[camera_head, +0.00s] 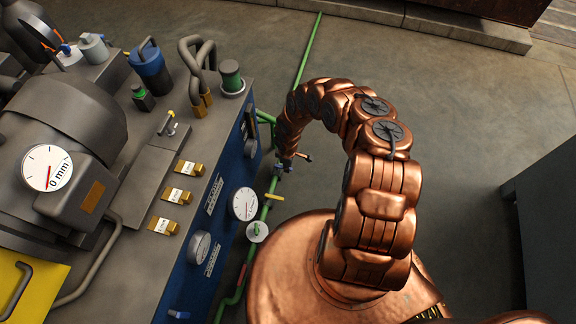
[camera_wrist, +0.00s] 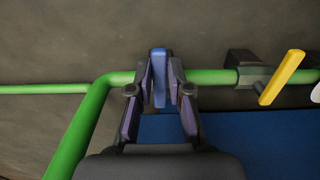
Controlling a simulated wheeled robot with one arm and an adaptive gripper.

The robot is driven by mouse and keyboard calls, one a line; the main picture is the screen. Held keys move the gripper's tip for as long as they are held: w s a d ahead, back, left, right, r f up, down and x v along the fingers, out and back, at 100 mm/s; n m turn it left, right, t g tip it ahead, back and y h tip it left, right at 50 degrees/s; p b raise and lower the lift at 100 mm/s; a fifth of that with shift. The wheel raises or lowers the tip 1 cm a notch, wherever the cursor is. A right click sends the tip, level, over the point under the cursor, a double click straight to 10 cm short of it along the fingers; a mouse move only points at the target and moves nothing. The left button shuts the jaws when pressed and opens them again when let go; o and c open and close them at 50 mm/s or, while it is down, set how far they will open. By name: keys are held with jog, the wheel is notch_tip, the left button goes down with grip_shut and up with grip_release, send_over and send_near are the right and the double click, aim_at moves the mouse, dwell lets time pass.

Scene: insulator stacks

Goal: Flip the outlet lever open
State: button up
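In the wrist view, a blue lever (camera_wrist: 159,70) stands across a green pipe (camera_wrist: 213,77), between the two fingers of my gripper (camera_wrist: 160,85). The fingers lean inward close to both sides of the lever. I cannot tell whether they touch it. A yellow lever (camera_wrist: 282,77) sits tilted on a dark valve body to the right. In the head view, my gripper (camera_head: 285,166) is small at the far end of my copper arm, beside the panel, and hides the blue lever. The yellow lever (camera_head: 274,196) shows just below it. No label shows which lever is the outlet.
A machine with a blue front panel (camera_head: 212,200), gauges and yellow tags fills the left of the head view. A round white gauge (camera_head: 244,204) is near my gripper. A green pipe (camera_head: 308,50) runs across the floor.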

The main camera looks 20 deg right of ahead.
jog(key=o, duration=0.4)
jog(key=shift+w+r, duration=0.1)
jog(key=shift+r, duration=0.05)
notch_tip(320, 180, up, 12)
dwell(1.0)
dwell(0.4)
